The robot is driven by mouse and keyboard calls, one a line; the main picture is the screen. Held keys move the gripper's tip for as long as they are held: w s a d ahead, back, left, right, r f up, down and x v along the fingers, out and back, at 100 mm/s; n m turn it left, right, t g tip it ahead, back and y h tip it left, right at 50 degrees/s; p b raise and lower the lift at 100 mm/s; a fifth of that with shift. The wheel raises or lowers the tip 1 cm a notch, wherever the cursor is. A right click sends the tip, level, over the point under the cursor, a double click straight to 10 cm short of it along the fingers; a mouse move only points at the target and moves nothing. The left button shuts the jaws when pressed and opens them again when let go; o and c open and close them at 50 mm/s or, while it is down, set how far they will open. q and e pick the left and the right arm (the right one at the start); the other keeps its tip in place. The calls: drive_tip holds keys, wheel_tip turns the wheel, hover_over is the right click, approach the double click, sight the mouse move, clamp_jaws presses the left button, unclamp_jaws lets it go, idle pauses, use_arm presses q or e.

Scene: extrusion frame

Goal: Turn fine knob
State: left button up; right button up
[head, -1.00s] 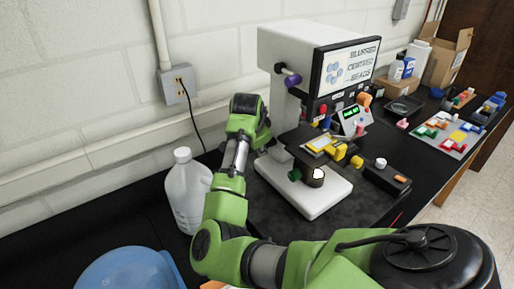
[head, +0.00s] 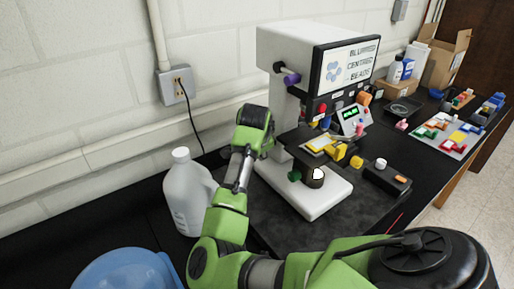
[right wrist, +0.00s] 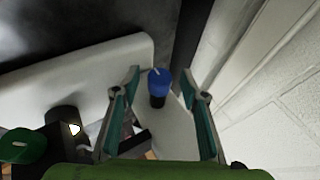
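A blue knob (right wrist: 158,82) with a pale mark on its top shows in the right wrist view, on a dark stem beside the white base. I take it to be the fine knob. My right gripper (right wrist: 160,76) is open, with one finger on each side of the knob and a gap to both. In the head view my right arm reaches to the left side of the white microscope-like machine (head: 300,48); its wrist hides the blue knob and fingers there. My left gripper is not in view.
A green knob (head: 294,176) and a dark cylinder (head: 315,178) sit at the machine's white base (head: 318,206). The wall is close behind.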

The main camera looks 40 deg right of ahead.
wheel_tip(320, 180, up, 10)
idle(0.5)
idle(0.9)
